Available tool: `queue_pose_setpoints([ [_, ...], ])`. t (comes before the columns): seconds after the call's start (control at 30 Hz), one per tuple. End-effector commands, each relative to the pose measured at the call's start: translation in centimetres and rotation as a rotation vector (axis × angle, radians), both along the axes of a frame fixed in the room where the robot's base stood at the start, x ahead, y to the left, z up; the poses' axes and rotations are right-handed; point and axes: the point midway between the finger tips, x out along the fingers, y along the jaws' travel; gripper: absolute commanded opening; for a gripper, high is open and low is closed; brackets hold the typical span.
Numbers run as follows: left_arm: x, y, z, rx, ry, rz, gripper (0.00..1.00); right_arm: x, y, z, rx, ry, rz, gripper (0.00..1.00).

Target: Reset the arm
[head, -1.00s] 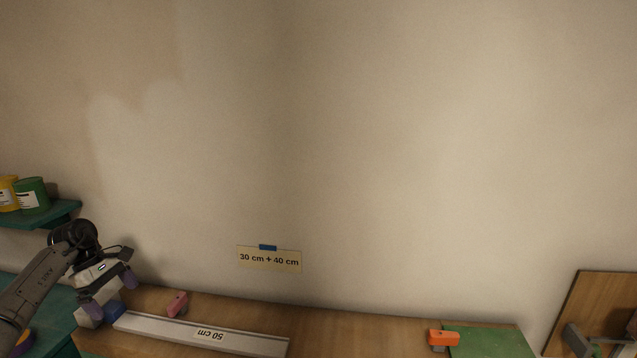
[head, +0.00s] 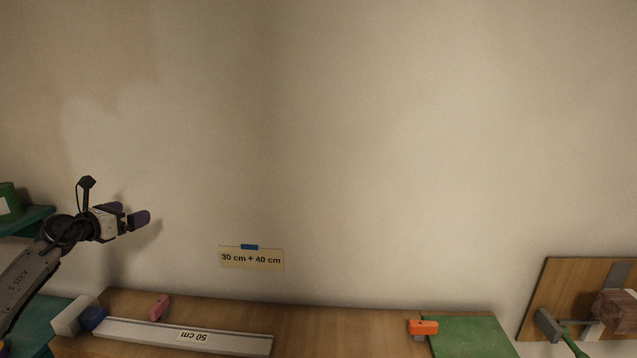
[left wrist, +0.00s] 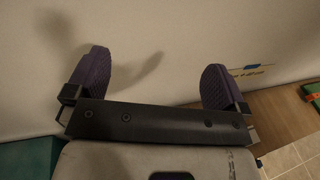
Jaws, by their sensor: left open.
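My left gripper (head: 140,216) is raised in front of the wall at the left in the head view, above the wooden bench. Its purple fingertips point right and nothing is between them. In the left wrist view the two purple fingers (left wrist: 155,85) stand wide apart, with only bare wall between them. My right gripper is not in view.
A wooden bench (head: 330,323) bears a "50 cm" metal bar (head: 140,333), a pink block (head: 160,307), an orange block (head: 424,327) and a green board (head: 468,338). A "30 cm + 40 cm" label (head: 251,259) hangs on the wall. A teal shelf (head: 35,220) is at left.

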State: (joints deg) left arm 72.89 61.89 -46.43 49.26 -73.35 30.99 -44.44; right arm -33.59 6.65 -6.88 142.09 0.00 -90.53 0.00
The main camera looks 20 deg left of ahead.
Motion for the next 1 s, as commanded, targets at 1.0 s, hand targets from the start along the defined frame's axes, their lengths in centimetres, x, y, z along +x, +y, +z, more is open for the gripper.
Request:
queue_pose_setpoints([
  [1.0, -10.1, -33.2, -3.0, -2.399, -0.541, 0.586, 1.0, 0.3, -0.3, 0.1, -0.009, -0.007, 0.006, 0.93],
])
